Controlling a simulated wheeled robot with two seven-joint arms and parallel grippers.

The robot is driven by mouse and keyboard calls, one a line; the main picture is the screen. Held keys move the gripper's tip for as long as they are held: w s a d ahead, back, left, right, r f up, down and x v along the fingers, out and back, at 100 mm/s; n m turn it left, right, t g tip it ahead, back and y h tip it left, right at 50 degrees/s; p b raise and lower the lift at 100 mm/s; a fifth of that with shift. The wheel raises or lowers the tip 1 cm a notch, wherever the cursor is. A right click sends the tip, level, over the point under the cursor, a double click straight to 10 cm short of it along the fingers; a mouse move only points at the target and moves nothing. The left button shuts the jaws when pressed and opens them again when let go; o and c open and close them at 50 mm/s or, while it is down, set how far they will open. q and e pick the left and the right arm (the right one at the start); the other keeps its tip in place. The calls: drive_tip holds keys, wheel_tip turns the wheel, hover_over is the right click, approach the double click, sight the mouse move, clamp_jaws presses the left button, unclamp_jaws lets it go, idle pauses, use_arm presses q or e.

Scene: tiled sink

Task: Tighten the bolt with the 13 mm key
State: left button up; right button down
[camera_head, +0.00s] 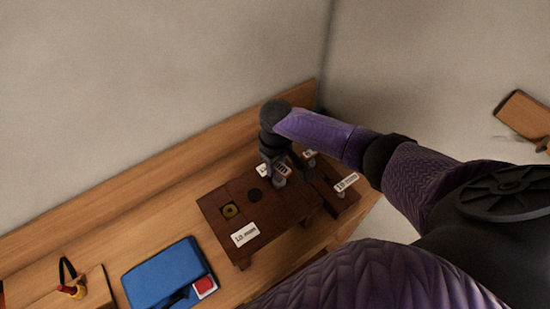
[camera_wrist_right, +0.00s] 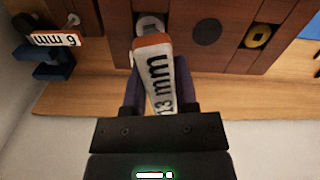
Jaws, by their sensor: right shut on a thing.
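My right gripper (camera_head: 283,172) is over the dark wooden block (camera_head: 213,200) in the head view. In the right wrist view its fingers (camera_wrist_right: 158,85) are shut on the 13 mm key (camera_wrist_right: 157,72), a white piece with an orange end and black "13 mm" lettering. The key's orange end lies at a grey round metal part (camera_wrist_right: 149,24) in a recess of the block; I cannot tell whether this is the bolt or whether the key is seated on it. A brass ring (camera_wrist_right: 257,37) sits in another square recess. My left gripper is not in view.
Another labelled key (camera_wrist_right: 55,40) is at the left in the wrist view, near a blue piece (camera_wrist_right: 47,66). White labels (camera_head: 244,234) and (camera_head: 346,182) are on the dark wood. A blue case (camera_head: 163,270) lies on the wooden bench (camera_head: 110,232). A wall stands behind the bench.

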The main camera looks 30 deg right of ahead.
drive_tip(key=m+p, duration=0.1)
drive_tip(key=m, duration=0.1)
drive_tip(key=m+p, duration=0.1)
drive_tip(key=m, duration=0.1)
drive_tip(key=shift+w+r, duration=0.1)
drive_tip(key=shift+w, duration=0.2)
drive_tip(key=shift+a, duration=0.1)
drive_tip(key=shift+f, duration=0.25)
drive_tip(key=shift+c, duration=1.2)
unclamp_jaws()
wheel_tip(320, 180, up, 7)
drive_tip(key=p, duration=0.7)
drive_tip(key=shift+r+p, duration=0.15)
drive_tip(key=shift+p, duration=0.15)
